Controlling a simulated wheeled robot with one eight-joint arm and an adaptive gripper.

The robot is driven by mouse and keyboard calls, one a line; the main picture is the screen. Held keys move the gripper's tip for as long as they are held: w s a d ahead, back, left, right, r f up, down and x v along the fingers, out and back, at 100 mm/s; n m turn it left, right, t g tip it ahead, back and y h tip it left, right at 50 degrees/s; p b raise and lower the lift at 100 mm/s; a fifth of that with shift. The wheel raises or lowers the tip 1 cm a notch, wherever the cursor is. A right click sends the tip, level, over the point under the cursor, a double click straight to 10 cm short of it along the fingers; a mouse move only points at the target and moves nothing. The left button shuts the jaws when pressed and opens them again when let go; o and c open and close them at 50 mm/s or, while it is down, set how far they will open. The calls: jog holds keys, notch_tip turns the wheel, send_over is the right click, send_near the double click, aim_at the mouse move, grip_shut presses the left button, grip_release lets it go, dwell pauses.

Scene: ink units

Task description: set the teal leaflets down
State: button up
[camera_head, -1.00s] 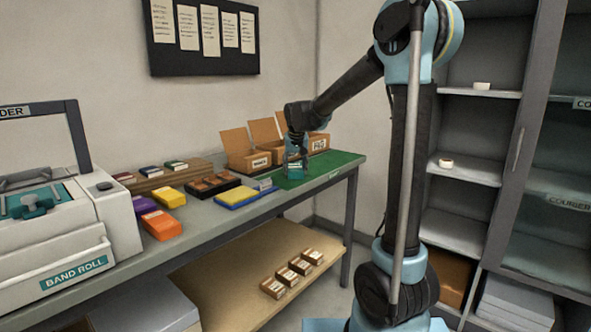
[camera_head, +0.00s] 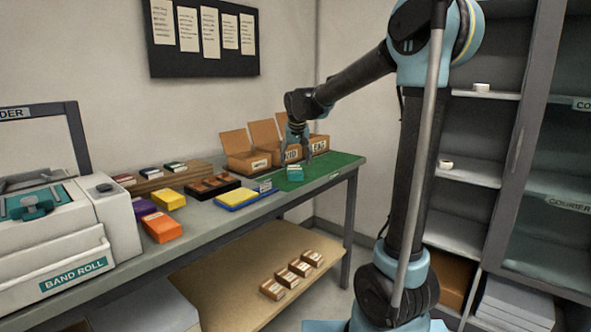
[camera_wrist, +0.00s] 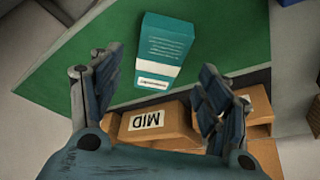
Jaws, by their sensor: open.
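The teal leaflets (camera_head: 295,173) rest on the green mat (camera_head: 336,162) at the far end of the bench. In the wrist view the teal leaflets (camera_wrist: 163,48) are a teal block with a white band and a white label, lying on the green mat (camera_wrist: 60,70). My gripper (camera_head: 304,158) is open and empty, just behind and above the leaflets, apart from them. In the wrist view my gripper's spread fingers (camera_wrist: 160,70) stand either side, with the leaflets beyond the tips.
Open cardboard boxes with labels stand behind the mat, one marked MID (camera_wrist: 150,122). A yellow and blue pad (camera_head: 236,197) and a dark tray (camera_head: 212,187) lie to the left. The right part of the mat is clear.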

jog(key=v, duration=0.7)
jog(key=s+d+f+g, duration=0.1)
jog(key=s+d+f, duration=0.4)
jog(key=s+d, duration=0.3)
jog(key=s+d+f+m, duration=0.1)
jog(key=s+d+f, duration=0.45)
jog(key=s, duration=0.35)
jog(key=s+d+f+g, duration=0.1)
jog(key=s+d+f, duration=0.3)
jog(key=s+d, duration=0.4)
jog(key=s+d+f, duration=0.1)
jog(key=s+f, duration=0.8)
jog(key=s, duration=0.1)
jog(key=shift+d+f+h, duration=0.2)
jog(key=shift+d+h, duration=0.1)
jog(key=shift+s, duration=0.1)
